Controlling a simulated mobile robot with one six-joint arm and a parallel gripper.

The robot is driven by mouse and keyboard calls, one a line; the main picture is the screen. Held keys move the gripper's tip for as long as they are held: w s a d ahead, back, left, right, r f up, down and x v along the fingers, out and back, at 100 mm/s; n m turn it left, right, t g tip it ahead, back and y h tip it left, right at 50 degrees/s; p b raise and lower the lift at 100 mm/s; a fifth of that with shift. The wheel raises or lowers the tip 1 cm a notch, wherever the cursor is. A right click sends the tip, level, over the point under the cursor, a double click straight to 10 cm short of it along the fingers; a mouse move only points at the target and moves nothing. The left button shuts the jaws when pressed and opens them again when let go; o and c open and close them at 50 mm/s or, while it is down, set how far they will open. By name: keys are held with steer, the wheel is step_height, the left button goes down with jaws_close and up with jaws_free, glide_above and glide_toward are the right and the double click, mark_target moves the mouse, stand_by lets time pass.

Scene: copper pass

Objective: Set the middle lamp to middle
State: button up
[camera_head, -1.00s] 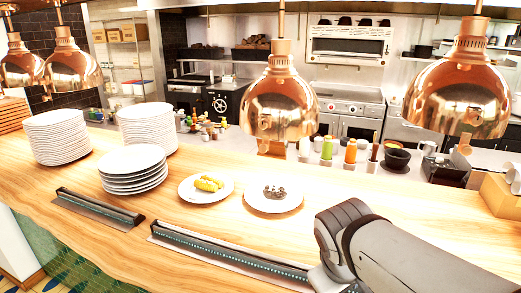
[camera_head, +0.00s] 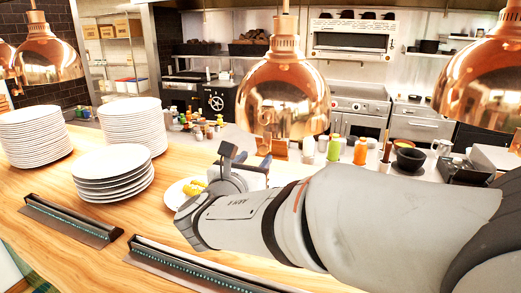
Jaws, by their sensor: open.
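The middle copper heat lamp (camera_head: 285,92) hangs by its rod over the wooden counter, near the picture's center. Another copper lamp (camera_head: 47,52) hangs at the left, with a further one partly cut off at the left edge. A large copper lamp (camera_head: 488,78) hangs at the right, cut by the edge. My arm reaches in from the right across the counter. My gripper (camera_head: 238,156) is open and looks empty, below and to the left of the middle lamp in the picture. It appears apart from the lamp. My wrist hides part of the gripper.
Plate stacks (camera_head: 112,172) stand on the counter (camera_head: 60,182) at left. A plate with yellow food (camera_head: 180,193) is partly behind my wrist. Black rails (camera_head: 68,218) line the front edge. Bottles (camera_head: 360,151) stand behind the counter.

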mark_target(263, 151)
steer(key=p+x, duration=0.1)
steer(key=x, duration=0.5)
steer(key=shift+w+d, duration=0.1)
steer(key=shift+d, duration=0.05)
jaws_close()
stand_by(0.4)
